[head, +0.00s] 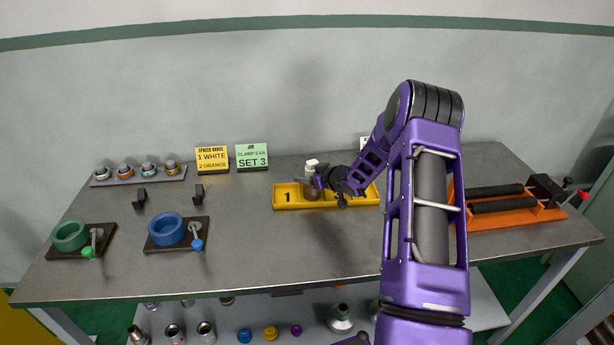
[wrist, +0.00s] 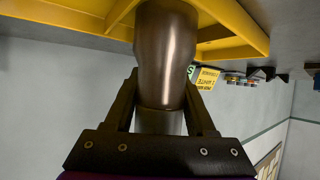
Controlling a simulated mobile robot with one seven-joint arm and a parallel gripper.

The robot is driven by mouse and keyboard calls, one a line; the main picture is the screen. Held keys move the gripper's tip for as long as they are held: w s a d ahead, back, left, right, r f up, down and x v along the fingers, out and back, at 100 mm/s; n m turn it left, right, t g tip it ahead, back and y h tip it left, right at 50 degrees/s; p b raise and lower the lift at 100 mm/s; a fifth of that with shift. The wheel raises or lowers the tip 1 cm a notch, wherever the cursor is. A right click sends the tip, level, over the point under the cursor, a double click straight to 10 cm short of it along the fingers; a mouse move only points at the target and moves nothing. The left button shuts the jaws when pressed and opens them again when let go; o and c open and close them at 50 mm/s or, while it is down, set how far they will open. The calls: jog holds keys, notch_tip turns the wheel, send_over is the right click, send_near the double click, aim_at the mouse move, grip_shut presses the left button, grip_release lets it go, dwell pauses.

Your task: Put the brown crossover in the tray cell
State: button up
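The yellow tray (head: 290,203) stands on the workbench in the middle of the head view, with a cell marked 1 at its left. The brown crossover (wrist: 166,55) is between the two fingers of my gripper (wrist: 165,85) in the wrist view, and a paler grey section shows below its brown body. My gripper is shut on it.
A green ring vise (head: 70,235) and a blue ring vise (head: 166,229) stand at the left. An orange stand with dark rollers (head: 500,210) is at the right. Signs (head: 212,160) and a rack of small fittings (head: 138,174) line the back.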

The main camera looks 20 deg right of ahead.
jog(key=o, duration=0.4)
jog(key=shift+c, duration=0.2)
jog(key=shift+r, duration=0.3)
jog(key=v, duration=1.2)
jog(key=shift+p, duration=0.45)
jog(key=shift+f, duration=0.15)
